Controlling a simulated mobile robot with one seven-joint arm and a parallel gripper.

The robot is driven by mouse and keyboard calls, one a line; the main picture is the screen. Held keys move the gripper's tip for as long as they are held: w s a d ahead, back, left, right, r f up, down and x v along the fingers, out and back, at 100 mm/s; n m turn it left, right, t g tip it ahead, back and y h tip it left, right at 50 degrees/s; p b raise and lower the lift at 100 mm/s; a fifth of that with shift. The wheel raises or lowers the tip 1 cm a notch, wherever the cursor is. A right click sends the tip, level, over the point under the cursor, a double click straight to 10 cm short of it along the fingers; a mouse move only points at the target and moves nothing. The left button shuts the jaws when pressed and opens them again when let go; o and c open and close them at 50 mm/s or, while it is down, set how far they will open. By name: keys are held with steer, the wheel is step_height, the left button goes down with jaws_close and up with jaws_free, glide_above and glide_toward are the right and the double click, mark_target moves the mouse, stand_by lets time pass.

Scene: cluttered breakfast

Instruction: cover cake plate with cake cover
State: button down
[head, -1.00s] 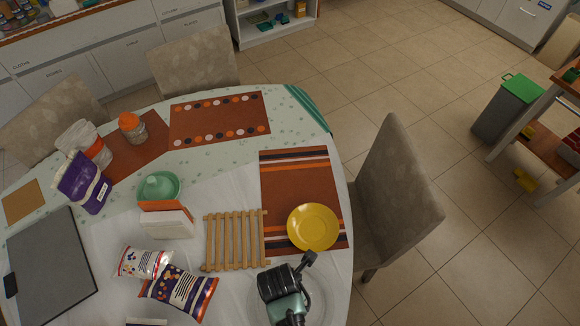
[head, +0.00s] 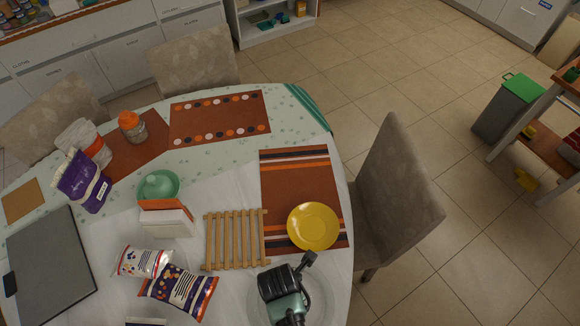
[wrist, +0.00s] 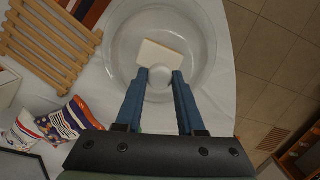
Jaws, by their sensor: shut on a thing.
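The clear glass cake cover (wrist: 203,28) is a round dome under my gripper (wrist: 161,82) in the wrist view. Its knob (wrist: 161,75) sits between my two blue fingers, which are shut on it. A pale rectangular block (wrist: 162,55) shows through the glass, beside the knob. I cannot clearly tell the cake plate's rim from the cover's rim, nor whether the cover rests on it or hangs above it. In the head view my wrist hides most of the spot, and only part of the clear glass (head: 319,300) shows at the table's front right edge.
A wooden slatted rack (head: 235,239) lies to the left. Snack bags (head: 180,290), a carton (head: 166,223) and a teal bowl (head: 171,184) stand farther left. A chair (head: 395,200) is right of the table.

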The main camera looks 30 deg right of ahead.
steer(key=shift+f+b, duration=0.65)
steer(key=shift+f, duration=0.25)
steer(key=shift+c, duration=2.2)
jaws_free()
step_height(320, 180, up, 6)
steer(key=p, duration=0.6)
